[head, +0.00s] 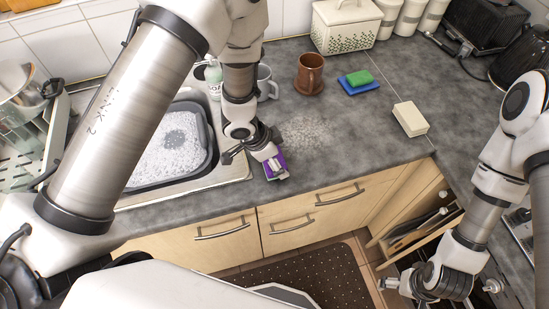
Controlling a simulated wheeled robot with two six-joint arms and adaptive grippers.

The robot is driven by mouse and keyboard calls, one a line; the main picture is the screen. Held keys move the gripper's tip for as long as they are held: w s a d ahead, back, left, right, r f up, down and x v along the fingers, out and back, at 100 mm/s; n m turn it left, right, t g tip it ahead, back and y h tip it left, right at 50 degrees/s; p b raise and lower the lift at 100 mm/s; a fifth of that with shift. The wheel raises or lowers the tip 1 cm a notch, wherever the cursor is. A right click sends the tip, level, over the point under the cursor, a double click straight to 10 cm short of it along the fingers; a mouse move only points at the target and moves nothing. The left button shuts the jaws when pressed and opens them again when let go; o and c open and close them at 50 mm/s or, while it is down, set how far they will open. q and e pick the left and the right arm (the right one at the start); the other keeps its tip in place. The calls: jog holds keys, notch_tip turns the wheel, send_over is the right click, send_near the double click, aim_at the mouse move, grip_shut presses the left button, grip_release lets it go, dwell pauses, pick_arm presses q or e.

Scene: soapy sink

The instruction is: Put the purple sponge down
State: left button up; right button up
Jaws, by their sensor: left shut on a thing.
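The purple sponge (281,157) is at the front edge of the grey countertop, right of the sink. My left gripper (276,169) is shut on it from above and hides part of it. I cannot tell whether the sponge touches the counter. My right gripper (436,283) is at the lower right, low in front of the cabinets and away from the sponge. Its fingertips cannot be made out.
A basin of suds (212,159) sits in the sink. Foam (308,132) lies on the counter. A brown mug (310,74), a green sponge (359,77) on a blue one (354,88), and a cream block (410,119) stand farther back. A drawer (420,228) is open at right.

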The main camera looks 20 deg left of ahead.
pick_arm(q)
jog(key=shift+f, duration=0.1)
jog(key=o, duration=1.3)
jog(key=shift+w+f, duration=0.1)
jog(key=shift+r+p, duration=0.25)
jog(key=shift+p, duration=0.05)
jog(key=shift+a+r, duration=0.2)
jog(key=shift+r, duration=0.1)
jog(key=v, duration=1.1)
jog(key=shift+r, duration=0.1)
